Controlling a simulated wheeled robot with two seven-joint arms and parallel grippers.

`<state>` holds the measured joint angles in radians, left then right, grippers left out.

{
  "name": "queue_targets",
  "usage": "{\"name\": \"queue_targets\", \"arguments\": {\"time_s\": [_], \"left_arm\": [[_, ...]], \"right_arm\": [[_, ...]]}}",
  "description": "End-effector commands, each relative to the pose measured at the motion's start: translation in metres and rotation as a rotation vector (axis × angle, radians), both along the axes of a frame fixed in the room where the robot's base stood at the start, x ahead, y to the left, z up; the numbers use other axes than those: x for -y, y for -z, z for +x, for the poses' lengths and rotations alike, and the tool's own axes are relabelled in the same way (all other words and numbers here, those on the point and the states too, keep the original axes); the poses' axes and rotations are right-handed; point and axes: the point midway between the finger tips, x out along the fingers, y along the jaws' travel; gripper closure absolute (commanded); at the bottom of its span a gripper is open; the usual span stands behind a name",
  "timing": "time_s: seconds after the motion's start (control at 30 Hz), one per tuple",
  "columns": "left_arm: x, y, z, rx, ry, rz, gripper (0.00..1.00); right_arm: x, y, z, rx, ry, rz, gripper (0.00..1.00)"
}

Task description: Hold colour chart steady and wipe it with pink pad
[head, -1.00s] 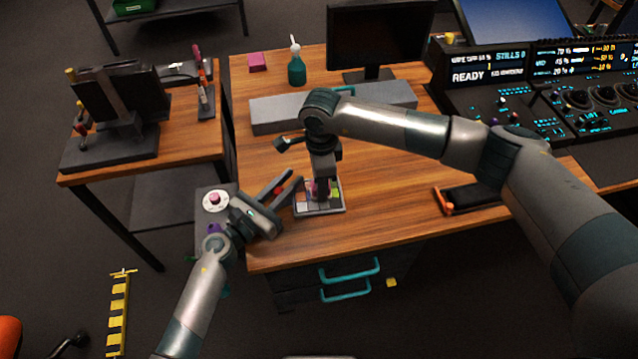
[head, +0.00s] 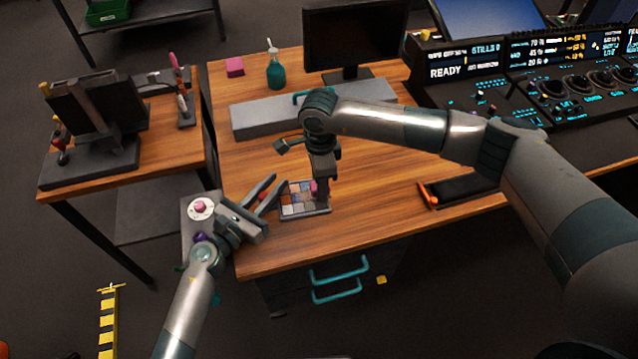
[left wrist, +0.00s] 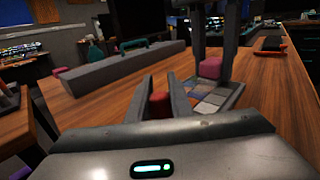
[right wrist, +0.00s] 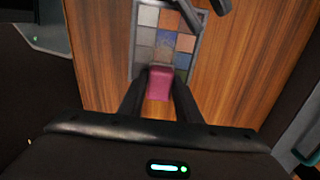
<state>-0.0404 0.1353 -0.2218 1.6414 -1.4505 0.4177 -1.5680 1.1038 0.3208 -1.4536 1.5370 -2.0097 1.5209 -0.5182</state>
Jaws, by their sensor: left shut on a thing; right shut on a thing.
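The colour chart (head: 293,207), a grey-framed board of coloured squares, lies flat near the desk's front edge. My right gripper (head: 318,181) points down over its right part, shut on the pink pad (head: 314,187). In the right wrist view, the pad (right wrist: 160,84) overlaps the chart's near edge; I cannot tell whether it touches. My left gripper (head: 272,188) is at the chart's left side. In the left wrist view, its fingers are closed on a small red thing (left wrist: 160,105), with the chart (left wrist: 207,103) beyond the right finger. Contact between finger and chart is unclear.
A black tray (head: 462,190) lies to the right. A grey panel with a trackball (head: 201,208) is at the left.

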Motion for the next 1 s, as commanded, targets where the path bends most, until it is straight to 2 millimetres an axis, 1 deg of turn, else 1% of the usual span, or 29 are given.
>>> {"name": "queue_targets", "arguments": {"time_s": [0.17,0.7,0.83,1.0], "left_arm": [[0.000,0.000,0.000,0.000,0.000,0.000,1.00],[0.000,0.000,0.000,0.000,0.000,0.000,1.00],[0.000,0.000,0.000,0.000,0.000,0.000,1.00],[0.000,0.000,0.000,0.000,0.000,0.000,1.00]], "right_arm": [[0.000,-0.009,0.001,0.001,0.000,0.002,0.87],[0.000,-0.053,0.001,0.002,0.000,0.000,0.87],[0.000,-0.059,0.000,0.001,0.000,0.001,0.87],[0.000,-0.060,0.000,0.000,0.000,0.001,0.87]]}}
